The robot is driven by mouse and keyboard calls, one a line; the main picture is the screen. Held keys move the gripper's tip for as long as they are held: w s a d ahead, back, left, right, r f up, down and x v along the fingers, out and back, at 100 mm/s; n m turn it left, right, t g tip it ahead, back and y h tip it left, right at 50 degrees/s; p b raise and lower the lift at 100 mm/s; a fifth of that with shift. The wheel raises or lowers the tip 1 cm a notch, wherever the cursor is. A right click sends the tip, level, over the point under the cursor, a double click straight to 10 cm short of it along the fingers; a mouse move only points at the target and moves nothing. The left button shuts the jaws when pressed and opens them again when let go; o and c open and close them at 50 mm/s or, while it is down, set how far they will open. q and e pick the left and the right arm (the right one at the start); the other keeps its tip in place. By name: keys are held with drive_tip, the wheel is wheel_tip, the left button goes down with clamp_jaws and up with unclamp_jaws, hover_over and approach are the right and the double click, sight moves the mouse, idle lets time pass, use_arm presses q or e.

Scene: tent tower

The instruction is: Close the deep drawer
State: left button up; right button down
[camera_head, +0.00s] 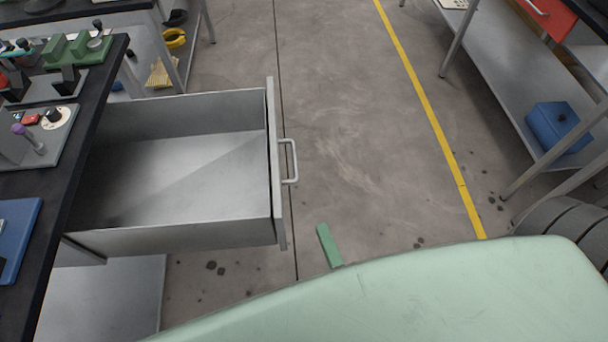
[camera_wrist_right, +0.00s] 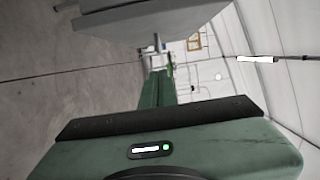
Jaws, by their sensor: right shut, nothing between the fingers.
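The deep drawer (camera_head: 180,238) is pulled far out from under the black-topped bench at the left and looks empty. Its metal front faces right and carries a pale bar handle (camera_head: 293,160). My right gripper (camera_head: 328,246) shows as a green bar, low and to the right of the drawer front, apart from it; my body hides the rest of the arm. In the right wrist view its green fingers (camera_wrist_right: 158,88) are shut and empty, with the grey drawer (camera_wrist_right: 150,18) beyond them at the top. My left gripper is not in view.
The black bench top (camera_head: 90,110) holds fixtures and a blue tray (camera_head: 17,235). Concrete floor with a yellow line (camera_head: 420,90) lies open right of the drawer. A blue box (camera_head: 558,127) sits on a low shelf at the right.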

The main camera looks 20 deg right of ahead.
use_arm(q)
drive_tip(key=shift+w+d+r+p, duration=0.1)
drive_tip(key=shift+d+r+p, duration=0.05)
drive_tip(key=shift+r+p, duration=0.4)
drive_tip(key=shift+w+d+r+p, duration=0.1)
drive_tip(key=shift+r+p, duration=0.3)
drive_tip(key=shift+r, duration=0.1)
use_arm(e)
drive_tip(key=w+a, duration=0.3)
drive_tip(key=w, duration=0.7)
drive_tip(key=shift+a, duration=0.3)
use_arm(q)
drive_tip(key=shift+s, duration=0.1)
